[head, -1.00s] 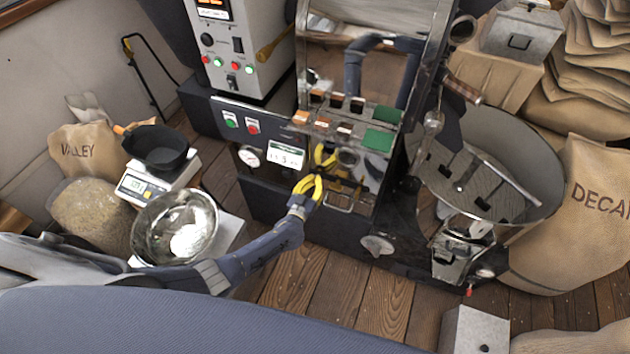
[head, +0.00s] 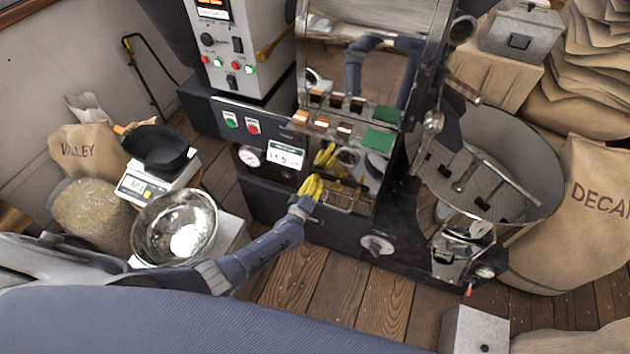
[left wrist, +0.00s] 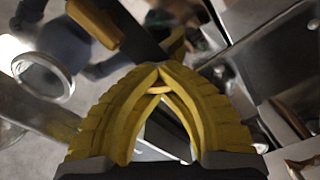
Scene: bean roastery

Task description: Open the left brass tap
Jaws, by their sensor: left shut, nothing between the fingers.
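My left gripper (head: 314,181) is shut and empty in front of the roaster's shiny steel lower front (head: 366,192). In the left wrist view its yellow fingers (left wrist: 160,72) meet at the tips. A small brass-coloured curve (left wrist: 157,89) shows between the fingers, but I cannot tell what it belongs to. I cannot clearly pick out the left brass tap; the fingers and reflections cover that area. A yellow shape just above the gripper in the head view looks like its reflection in the steel. My right gripper is not in view.
A white dial (head: 251,156) and a lit display (head: 287,155) sit left of the gripper. A wire handle (head: 338,201) is just right of it. A steel bowl (head: 177,227) and black pan (head: 158,147) stand left. The round cooling tray (head: 535,165) is at right.

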